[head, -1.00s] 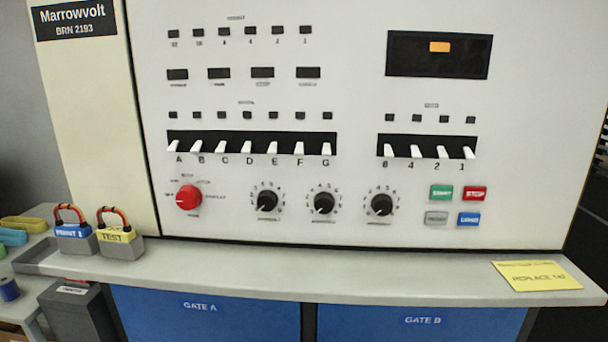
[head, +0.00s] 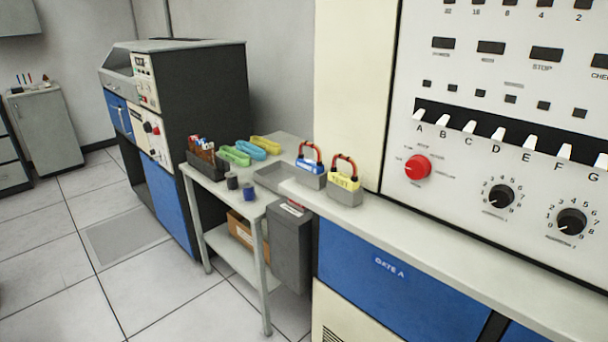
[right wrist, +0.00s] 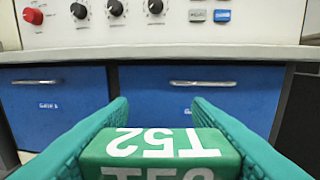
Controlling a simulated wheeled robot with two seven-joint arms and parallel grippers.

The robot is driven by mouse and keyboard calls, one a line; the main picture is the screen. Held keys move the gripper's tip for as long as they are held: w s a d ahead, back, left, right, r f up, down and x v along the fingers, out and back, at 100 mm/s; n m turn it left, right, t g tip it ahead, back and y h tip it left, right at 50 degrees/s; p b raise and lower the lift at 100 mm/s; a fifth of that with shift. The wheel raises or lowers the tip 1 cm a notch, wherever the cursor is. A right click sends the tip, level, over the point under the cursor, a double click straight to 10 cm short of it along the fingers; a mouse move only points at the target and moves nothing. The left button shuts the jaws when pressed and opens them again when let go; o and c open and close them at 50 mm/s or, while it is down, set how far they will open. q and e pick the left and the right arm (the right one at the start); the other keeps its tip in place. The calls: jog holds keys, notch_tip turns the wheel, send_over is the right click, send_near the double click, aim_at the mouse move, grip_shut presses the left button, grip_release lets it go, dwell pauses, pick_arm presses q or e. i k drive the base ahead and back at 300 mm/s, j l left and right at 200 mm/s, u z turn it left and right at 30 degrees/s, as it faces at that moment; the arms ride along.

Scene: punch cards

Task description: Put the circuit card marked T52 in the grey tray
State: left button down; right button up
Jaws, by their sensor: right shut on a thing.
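The green circuit card (right wrist: 160,148) marked T52 in white shows large in the right wrist view. My right gripper (right wrist: 158,102) has its teal fingers on both sides of the card and is shut on it. The drawers and console stand beyond it. A shallow grey tray (head: 268,183) lies at the right end of the side table in the head view, beside the console ledge, and its visible floor looks empty. My grippers do not show in the head view, and my left gripper shows in neither view.
Blue PRINT 2 (head: 311,171) and yellow TEST (head: 344,184) blocks with red loops stand just right of the tray. Spools (head: 249,192), coloured strips (head: 236,155) and a pen box (head: 205,160) share the side table (head: 222,180). A dark grey bin (head: 291,250) stands below. Open floor (head: 130,290) lies left.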

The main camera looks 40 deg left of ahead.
aim_at(283, 177)
jog(key=i+j, duration=0.15)
jog(key=j, duration=0.4)
jog(key=i+j, duration=0.1)
jog(key=j, duration=0.45)
jog(key=i+j+u, duration=0.1)
jog(key=j, duration=0.45)
jog(key=i+j, duration=0.2)
jog(key=j, duration=0.3)
jog(key=i+j, duration=0.15)
jog(key=j, duration=0.4)
jog(key=i+j, duration=0.15)
jog(key=j, duration=0.4)
jog(key=i+j+u, duration=0.1)
jog(key=j, duration=0.4)
jog(key=i+j, duration=0.2)
jog(key=j, duration=0.35)
jog(key=i+j, duration=0.15)
jog(key=i, duration=0.35)
